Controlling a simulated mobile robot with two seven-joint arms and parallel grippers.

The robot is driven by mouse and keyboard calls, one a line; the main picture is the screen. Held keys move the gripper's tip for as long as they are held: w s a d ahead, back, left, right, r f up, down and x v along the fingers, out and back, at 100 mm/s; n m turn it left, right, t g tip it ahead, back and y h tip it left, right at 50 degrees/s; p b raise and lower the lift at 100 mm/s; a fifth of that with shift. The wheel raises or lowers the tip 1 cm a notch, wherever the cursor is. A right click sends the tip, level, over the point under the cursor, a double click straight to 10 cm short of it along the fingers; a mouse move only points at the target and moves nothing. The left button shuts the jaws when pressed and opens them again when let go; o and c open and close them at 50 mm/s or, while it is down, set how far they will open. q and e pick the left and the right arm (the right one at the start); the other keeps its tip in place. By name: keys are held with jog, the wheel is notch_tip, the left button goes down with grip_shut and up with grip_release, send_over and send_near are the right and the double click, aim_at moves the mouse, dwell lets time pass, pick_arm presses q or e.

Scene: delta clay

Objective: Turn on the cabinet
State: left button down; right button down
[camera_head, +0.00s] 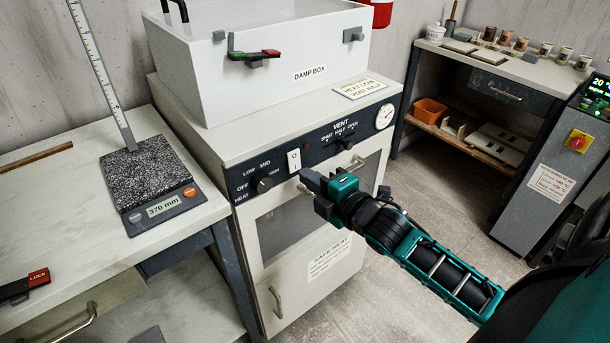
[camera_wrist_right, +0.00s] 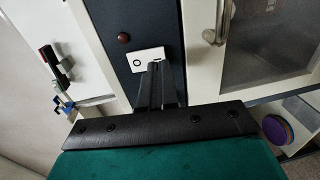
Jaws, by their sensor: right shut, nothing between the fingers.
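The white cabinet (camera_head: 300,265) has a dark control panel (camera_head: 325,140) along its upper front. On the panel are a HEAT knob (camera_head: 264,185), a white rocker switch (camera_head: 294,160) marked O and I, and a dark red lamp (camera_head: 308,142) that looks unlit. My right gripper (camera_head: 304,181) is shut and empty, just in front of the panel below the switch. In the right wrist view the fingertips (camera_wrist_right: 158,68) overlap the edge of the switch (camera_wrist_right: 147,57); whether they touch it I cannot tell. My left gripper is not in view.
A white damp box (camera_head: 265,70) stands on the cabinet. A VENT control (camera_head: 346,144) and a gauge (camera_head: 385,116) sit right of the lamp. A bench with a scale (camera_head: 160,190) is at left. A shelf bench (camera_head: 520,70) and a grey machine (camera_head: 550,150) are at right.

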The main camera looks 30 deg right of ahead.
aim_at(294, 161)
jog(key=shift+w+a+f, duration=0.1)
jog(key=shift+w+f, duration=0.05)
jog(key=shift+w, duration=0.9)
jog(key=shift+w, duration=0.25)
jog(key=shift+s+f, duration=0.1)
